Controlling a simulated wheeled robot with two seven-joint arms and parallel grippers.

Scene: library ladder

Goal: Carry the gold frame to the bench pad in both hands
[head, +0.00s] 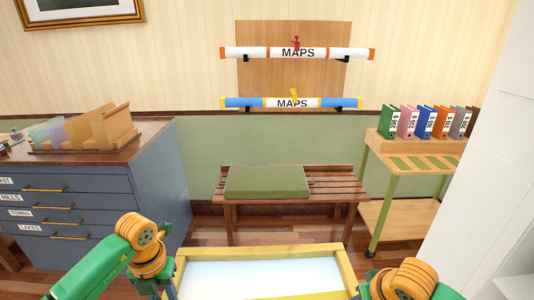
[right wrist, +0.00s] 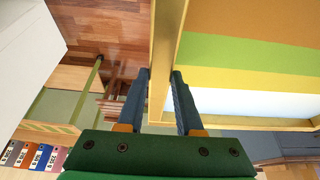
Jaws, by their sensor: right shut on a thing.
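The gold frame (head: 258,251) is at the bottom centre of the head view, around a pale blue-white picture; its near part is cut off. In the right wrist view its gold rim (right wrist: 165,40) runs between the fingers of my right gripper (right wrist: 162,73), which is shut on it. My left gripper (head: 168,288) is at the frame's left side in the head view; its fingertips are hidden. The green bench pad (head: 266,182) lies on the slatted wooden bench (head: 338,184), beyond the frame and apart from it.
A blue-grey drawer cabinet (head: 110,200) with a file rack on top stands left of the bench. A wooden trolley (head: 420,148) with several binders stands right. A white panel (head: 485,190) closes off the right side. Map tubes hang above the bench.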

